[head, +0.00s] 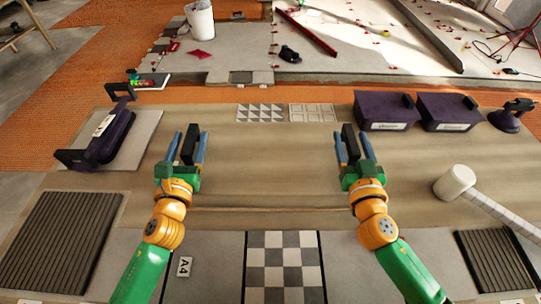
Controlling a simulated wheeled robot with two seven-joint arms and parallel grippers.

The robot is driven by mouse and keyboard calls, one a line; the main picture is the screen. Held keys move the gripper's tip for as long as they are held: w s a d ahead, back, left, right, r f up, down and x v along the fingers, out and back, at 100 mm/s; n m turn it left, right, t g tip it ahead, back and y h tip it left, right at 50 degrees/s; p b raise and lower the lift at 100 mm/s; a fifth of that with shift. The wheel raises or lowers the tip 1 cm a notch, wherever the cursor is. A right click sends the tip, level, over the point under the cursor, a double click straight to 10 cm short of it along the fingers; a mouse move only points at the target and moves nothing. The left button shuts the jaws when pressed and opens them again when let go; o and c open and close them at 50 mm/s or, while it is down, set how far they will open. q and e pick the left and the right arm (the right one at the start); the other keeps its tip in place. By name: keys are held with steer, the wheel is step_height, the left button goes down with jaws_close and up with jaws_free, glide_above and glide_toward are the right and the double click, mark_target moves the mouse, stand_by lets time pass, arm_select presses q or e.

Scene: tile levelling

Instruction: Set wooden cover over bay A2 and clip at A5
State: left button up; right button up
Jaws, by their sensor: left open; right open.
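A broad tan wooden board (270,165) spans the middle of the head view, with a front edge just below my grippers. I cannot tell for sure whether it is the cover or the bench top. My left gripper (189,150) is open, with an upright black block (188,143) between its fingers. My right gripper (354,150) is open, with a similar black block (349,143) between its fingers. Whether these blocks are handles on the board is unclear. A label reading A4 (184,266) lies at the front. I see no A2 or A5 label and cannot make out the clip.
A checkered panel (283,265) lies front centre, between ribbed dark panels at left (62,240) and right (494,262). A purple carrier (108,135) stands left. Two purple boxes (386,110) and a suction cup (508,118) stand back right. A white-headed mallet (456,182) lies right.

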arm_select(q)
steer(key=shift+w, duration=0.25)
arm_select(e)
steer(key=shift+w, duration=0.25)
arm_select(q)
jaws_close()
arm_select(e)
jaws_close()
stand_by(0.8)
arm_select(q)
steer(key=shift+r, duration=0.15)
arm_select(e)
steer(key=shift+r, duration=0.1)
